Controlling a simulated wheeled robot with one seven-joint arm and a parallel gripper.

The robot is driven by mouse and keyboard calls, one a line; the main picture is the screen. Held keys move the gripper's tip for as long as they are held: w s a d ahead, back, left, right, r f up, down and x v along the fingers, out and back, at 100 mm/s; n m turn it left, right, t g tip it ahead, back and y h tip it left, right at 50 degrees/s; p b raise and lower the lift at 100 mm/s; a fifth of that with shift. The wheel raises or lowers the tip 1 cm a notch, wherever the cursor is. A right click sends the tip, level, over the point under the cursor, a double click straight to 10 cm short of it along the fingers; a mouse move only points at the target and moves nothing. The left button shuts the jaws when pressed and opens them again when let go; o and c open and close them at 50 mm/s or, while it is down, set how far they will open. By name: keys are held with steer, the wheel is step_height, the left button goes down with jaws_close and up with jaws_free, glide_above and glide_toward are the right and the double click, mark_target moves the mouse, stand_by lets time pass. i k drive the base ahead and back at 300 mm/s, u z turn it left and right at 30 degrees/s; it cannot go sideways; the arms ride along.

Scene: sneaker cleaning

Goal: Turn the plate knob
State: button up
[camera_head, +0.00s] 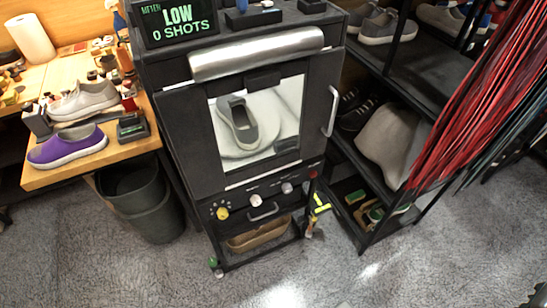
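A dark cabinet machine (180,120) stands in the middle with its windowed door shut. A grey shoe (238,122) rests on a round light plate (250,150) behind the glass. Below the door, the front panel carries a yellow knob (222,213), a white knob (255,200), another white knob (287,188) and a small red button or knob (313,173). The labels are too small to read, so I cannot tell which is the plate knob. My gripper is not in view, and nothing touches the knobs.
A display (177,22) on top reads "LOW 0 SHOTS". A wooden bench (40,176) with shoes stands left, above a dark bin (150,205). A black shelf rack (400,75) and hanging red laces (480,95) stand right. The grey floor (400,270) in front is clear.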

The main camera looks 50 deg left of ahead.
mark_target(255, 200)
steer(key=u, duration=2.25)
